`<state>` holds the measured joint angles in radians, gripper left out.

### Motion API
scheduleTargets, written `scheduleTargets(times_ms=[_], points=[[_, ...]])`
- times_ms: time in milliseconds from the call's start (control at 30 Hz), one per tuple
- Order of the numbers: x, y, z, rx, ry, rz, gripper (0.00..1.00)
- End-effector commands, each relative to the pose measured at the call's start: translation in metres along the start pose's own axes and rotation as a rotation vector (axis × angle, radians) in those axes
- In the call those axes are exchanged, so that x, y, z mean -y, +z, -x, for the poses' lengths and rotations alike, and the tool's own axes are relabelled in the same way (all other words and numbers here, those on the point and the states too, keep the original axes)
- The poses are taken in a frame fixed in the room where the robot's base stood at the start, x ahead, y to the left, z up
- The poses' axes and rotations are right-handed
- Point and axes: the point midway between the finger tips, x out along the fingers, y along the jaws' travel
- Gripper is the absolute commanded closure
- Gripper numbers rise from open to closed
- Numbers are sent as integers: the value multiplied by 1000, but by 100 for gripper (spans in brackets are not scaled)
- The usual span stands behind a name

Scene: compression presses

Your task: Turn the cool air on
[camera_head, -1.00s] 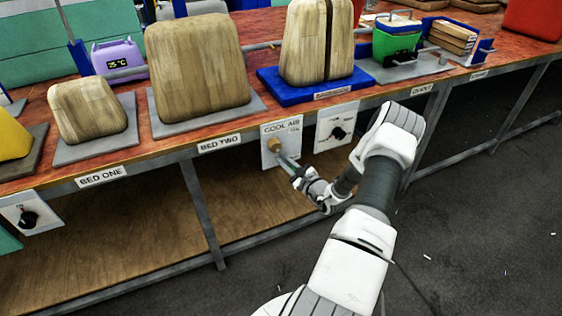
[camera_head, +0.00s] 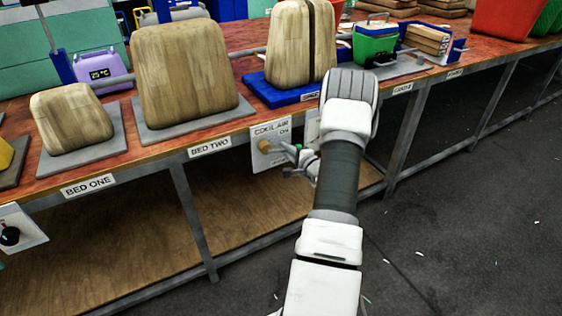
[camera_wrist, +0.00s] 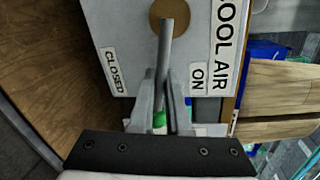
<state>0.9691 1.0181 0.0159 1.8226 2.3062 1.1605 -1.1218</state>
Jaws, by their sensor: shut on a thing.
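The COOL AIR panel (camera_head: 258,161) is a white plate on the bench front, under the blue base. Its brass hub (camera_head: 264,145) carries a grey lever, which shows clearly in the wrist view (camera_wrist: 167,48). There the lever points away from the hub between the ON label (camera_wrist: 198,78) and the CLOSED label (camera_wrist: 114,72). My gripper (camera_wrist: 163,88) has its two fingers closed around the lever's outer part. In the head view my gripper (camera_head: 292,160) is at the panel's right side, partly hiding the lever and the lower label.
A second white panel (camera_head: 312,126) stands just right, mostly hidden by my arm. The bench edge runs above, with wooden blocks (camera_head: 185,75) on plates. A bench leg (camera_head: 194,222) stands to the left, a wooden lower shelf (camera_head: 235,205) below. Open floor lies right.

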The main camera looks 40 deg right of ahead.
Motion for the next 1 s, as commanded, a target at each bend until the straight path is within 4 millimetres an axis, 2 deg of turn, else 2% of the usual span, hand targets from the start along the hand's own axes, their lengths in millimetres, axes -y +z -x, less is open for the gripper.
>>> scheduleTargets(times_ms=[400, 1000], points=[[12, 0, 3, -42, 1, 207, 100], [17, 0, 4, -50, -1, 241, 100]])
